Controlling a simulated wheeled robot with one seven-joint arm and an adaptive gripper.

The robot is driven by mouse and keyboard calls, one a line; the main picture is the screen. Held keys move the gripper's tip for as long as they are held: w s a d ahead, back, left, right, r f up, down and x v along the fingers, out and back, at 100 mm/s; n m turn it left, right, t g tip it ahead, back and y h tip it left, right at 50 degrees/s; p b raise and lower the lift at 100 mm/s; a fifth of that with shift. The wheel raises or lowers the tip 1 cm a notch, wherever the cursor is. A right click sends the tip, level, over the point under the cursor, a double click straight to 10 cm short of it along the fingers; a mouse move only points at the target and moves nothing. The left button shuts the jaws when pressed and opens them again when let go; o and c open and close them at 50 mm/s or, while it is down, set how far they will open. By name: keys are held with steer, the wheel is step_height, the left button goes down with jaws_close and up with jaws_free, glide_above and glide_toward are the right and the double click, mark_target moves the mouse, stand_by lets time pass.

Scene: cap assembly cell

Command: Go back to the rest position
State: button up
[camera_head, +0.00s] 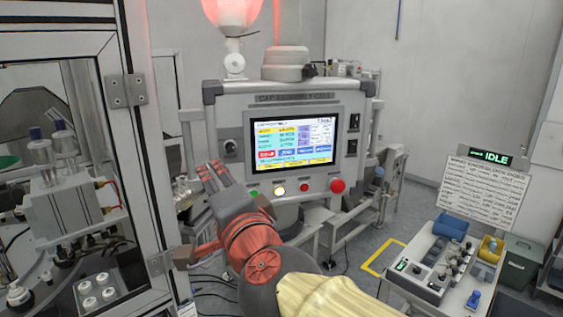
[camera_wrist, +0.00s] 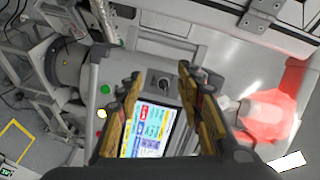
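My gripper (camera_head: 213,174) is in front of the lower left part of the control panel (camera_head: 345,95) in the head view. In the wrist view my gripper (camera_wrist: 160,82) has its two fingers spread apart, with nothing between them but the panel behind. The panel's lit screen (camera_head: 294,142) shows coloured fields; the same screen (camera_wrist: 150,128) is partly hidden by the fingers in the wrist view. I cannot tell the exact gap between fingers and panel.
A glazed machine frame (camera_head: 133,90) stands close on the left, with fixtures inside. A red lamp (camera_head: 232,14) glows above the panel. A worktable (camera_head: 423,240) with blue and yellow bins and an IDLE sign (camera_head: 492,157) stands at right. Floor between shows a yellow outline.

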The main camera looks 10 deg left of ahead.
steer(key=s+a+f+n+g+y, duration=0.2)
steer(key=s+a+f+n+g, duration=0.25)
steer(key=s+f+n, duration=0.35)
steer(key=s+d+f+n+g+h, duration=0.2)
steer(key=s+d+f+g, duration=0.15)
steer(key=d+f, duration=0.5)
steer(key=s+d+f+h+b, duration=0.1)
steer(key=d+f, duration=0.4)
steer(key=d, duration=0.5)
steer(key=s+d+f+m+g+h+b, duration=0.1)
steer(key=s+d+f+h, duration=0.2)
steer(key=d, duration=0.8)
steer(key=s+d+f+h+b, duration=0.1)
steer(key=s+d+f+h, duration=0.1)
steer(key=d+f+h, duration=0.3)
steer(key=d+f, duration=0.3)
steer(key=d, duration=0.3)
steer(key=shift+s+f+m, duration=0.15)
steer(key=shift+f+m, duration=0.15)
steer(key=shift+a, duration=0.1)
